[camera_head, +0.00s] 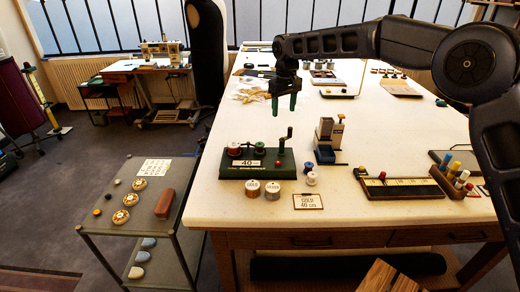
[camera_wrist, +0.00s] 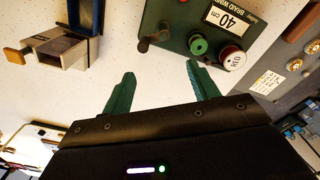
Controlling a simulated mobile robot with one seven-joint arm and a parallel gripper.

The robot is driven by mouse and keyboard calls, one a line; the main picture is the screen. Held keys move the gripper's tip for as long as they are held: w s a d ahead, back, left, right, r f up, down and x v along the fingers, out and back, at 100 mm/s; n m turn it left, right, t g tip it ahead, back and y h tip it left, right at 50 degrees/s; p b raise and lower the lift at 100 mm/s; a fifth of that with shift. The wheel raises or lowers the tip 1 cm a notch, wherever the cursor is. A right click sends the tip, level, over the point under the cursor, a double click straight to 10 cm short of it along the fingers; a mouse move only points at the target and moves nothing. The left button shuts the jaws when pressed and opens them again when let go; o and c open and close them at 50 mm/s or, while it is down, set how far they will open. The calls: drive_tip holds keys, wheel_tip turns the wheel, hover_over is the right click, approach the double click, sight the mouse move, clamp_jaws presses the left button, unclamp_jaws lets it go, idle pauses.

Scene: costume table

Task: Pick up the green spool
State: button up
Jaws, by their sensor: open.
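The green spool (camera_head: 259,148) stands on top of the green winder box (camera_head: 250,186), to the right of a red-and-white spool (camera_head: 234,149). In the wrist view, the green spool (camera_wrist: 198,46) sits on the box beyond the right fingertip, with the red-and-white spool (camera_wrist: 232,58) beside it. My gripper (camera_head: 284,112) has green fingers and hangs above the table, higher than the winder. It also shows in the wrist view (camera_wrist: 160,80), with its fingers apart and nothing between them.
A hand crank (camera_head: 285,142) rises at the winder's right end. A metal-and-blue device (camera_head: 328,138) stands to the right. The table left of the winder's back is clear.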

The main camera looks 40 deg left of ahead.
hover_over(260, 144)
wheel_tip(260, 144, down, 4)
drive_tip(key=shift+n, duration=0.4)
wheel_tip(260, 144, down, 5)
drive_tip(key=shift+w+d+f, duration=0.15)
drive_tip(key=shift+f, duration=0.05)
drive_tip(key=shift+s+f, duration=0.2)
drive_tip(key=shift+f, duration=2.45)
drive_tip(key=c, duration=1.1)
drive_tip(key=shift+c, duration=0.2)
